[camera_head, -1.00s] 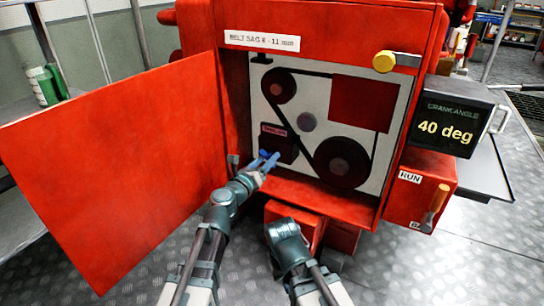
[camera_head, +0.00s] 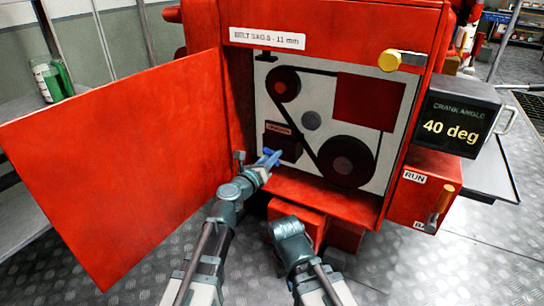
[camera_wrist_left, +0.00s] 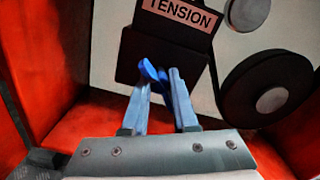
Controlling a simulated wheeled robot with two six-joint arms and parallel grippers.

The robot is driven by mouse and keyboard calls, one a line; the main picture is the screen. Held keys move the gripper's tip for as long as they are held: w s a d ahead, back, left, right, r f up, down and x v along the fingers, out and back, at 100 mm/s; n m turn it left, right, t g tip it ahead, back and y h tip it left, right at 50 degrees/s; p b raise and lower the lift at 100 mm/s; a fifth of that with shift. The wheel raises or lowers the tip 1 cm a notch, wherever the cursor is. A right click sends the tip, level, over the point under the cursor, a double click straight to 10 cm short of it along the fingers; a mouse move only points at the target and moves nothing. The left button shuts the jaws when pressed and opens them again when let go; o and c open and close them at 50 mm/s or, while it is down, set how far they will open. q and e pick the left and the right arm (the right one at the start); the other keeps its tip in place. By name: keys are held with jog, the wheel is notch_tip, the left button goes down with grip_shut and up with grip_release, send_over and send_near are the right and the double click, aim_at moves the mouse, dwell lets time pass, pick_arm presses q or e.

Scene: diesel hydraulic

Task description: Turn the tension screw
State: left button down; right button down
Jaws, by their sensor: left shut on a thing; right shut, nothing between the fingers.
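The tension block (camera_head: 284,142) is a dark box with a "TENSION" label, mounted low on the left of the belt panel inside the red cabinet. In the left wrist view the label (camera_wrist_left: 180,17) sits above the dark block. A blue screw head (camera_wrist_left: 148,72) is at the block's lower front. My left gripper (camera_head: 268,158) is in front of the block, its blue fingers (camera_wrist_left: 163,88) shut on the screw, which is partly hidden between them. My right gripper (camera_head: 287,228) is low in front of the cabinet, away from the panel; its fingers are hidden from the head view.
The open red door (camera_head: 120,165) stands left of my left arm. Pulleys and a black belt (camera_head: 347,160) are right of the block. A display (camera_head: 455,125) reads 40 deg. A RUN box with a lever (camera_head: 440,205) is at right. A sign (camera_head: 267,38) reads belt sag 8 - 11 mm.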

pick_arm(q)
jog(key=shift+m, duration=0.3)
jog(key=m, duration=0.4)
jog(key=shift+m, duration=0.4)
jog(key=m, duration=1.5)
jog(key=shift+s, duration=0.1)
jog(key=m, duration=1.6)
jog(key=shift+m, duration=2.6)
